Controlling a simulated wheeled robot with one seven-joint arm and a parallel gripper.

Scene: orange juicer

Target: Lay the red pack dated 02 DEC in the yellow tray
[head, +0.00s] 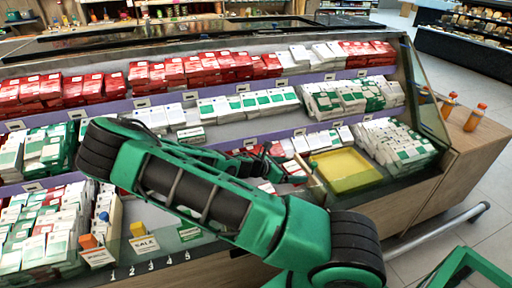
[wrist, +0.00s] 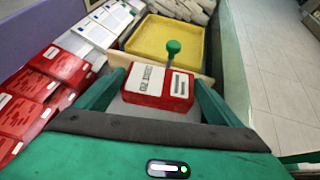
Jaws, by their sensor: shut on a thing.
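My gripper (wrist: 158,90) is shut on a red pack (wrist: 183,86) with a white label, one finger at each side. The yellow tray (wrist: 195,62) lies just beyond the held pack in the wrist view and looks empty. In the head view the yellow tray (head: 342,188) sits at the right of the display case's front shelf. My gripper (head: 272,168) is left of it there, partly hidden by my arm, and the held pack is hard to make out.
A green-knobbed stick (wrist: 173,47) stands between the pack and the tray's interior in the wrist view. Red packs (wrist: 32,85) and white packs (wrist: 90,35) lie at the left. Green-and-white packs (head: 400,140) are heaped behind and right of the tray. A glass side panel (head: 425,85) closes the case's right end.

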